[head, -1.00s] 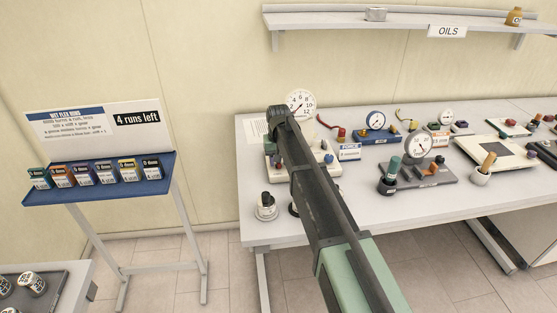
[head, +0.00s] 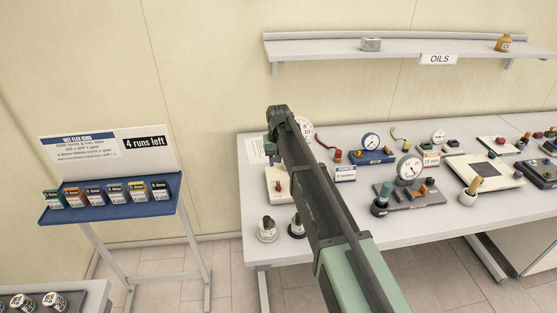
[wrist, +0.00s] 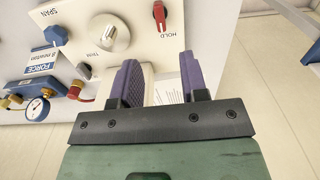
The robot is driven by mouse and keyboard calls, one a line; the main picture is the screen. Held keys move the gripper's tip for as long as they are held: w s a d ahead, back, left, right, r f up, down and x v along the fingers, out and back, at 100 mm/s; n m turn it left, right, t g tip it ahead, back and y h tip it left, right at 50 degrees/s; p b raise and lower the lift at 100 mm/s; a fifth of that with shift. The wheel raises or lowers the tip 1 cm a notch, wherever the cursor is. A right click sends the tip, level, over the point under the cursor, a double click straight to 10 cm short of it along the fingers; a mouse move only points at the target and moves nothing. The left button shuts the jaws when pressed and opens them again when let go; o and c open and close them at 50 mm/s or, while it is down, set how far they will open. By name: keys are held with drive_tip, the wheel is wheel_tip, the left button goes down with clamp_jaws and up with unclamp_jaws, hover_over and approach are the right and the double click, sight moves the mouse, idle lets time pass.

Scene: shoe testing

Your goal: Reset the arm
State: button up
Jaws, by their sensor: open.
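My gripper (wrist: 160,85) shows in the wrist view with its two purple-padded fingers apart and nothing between them. Beyond the fingers is a cream instrument panel (wrist: 135,12) with a round knob, a blue knob marked SPAN and a red knob marked HOLD. In the head view my arm reaches up over the left part of the white bench (head: 345,232). The arm covers part of the cream instrument and its dial, and my fingertips are hidden there.
Several gauges and testers crowd the bench, among them a grey dial stand (head: 409,170). Two small dark-topped pots (head: 267,229) stand at its front left. A blue rack (head: 115,205) of small boxes stands left, under a "4 runs left" sign. An oils shelf (head: 340,55) hangs above.

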drive_tip(key=shift+f, duration=0.1)
drive_tip(key=s+d+f+b, duration=0.1)
drive_tip(key=s+d, duration=0.3)
drive_tip(key=s, duration=0.6)
drive_tip(key=s+d+f+b, duration=0.1)
drive_tip(key=s+d, duration=0.3)
drive_tip(key=s, duration=0.7)
drive_tip(key=s+d+f+m+b, duration=0.1)
drive_tip(key=s+d, duration=0.3)
drive_tip(key=s, duration=0.7)
drive_tip(key=shift+s+d, duration=0.2)
drive_tip(key=shift+d, duration=0.2)
